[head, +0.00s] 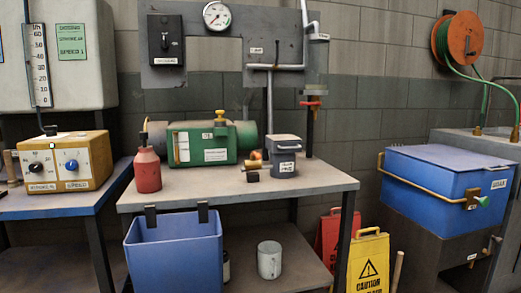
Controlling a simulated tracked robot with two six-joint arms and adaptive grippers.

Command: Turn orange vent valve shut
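A red-orange handle (310,103) sits across a dark vertical pipe below the grey wall panel, behind the bench's right end. A small orange fitting (254,155) lies low at the right end of the green machine (203,144), beside a grey lidded container (284,158). I cannot tell which of these is the orange vent valve, or whether either is open or shut. A yellow knob (220,116) stands on top of the green machine. Neither of my grippers shows in the head view.
A red bottle (147,171) stands on the bench (200,187), whose front strip is mostly clear. A blue bin (174,242) hangs from its front edge. A yellow control box (68,162) stands left, a blue chest (440,188) right. Caution signs (368,262) stand on the floor.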

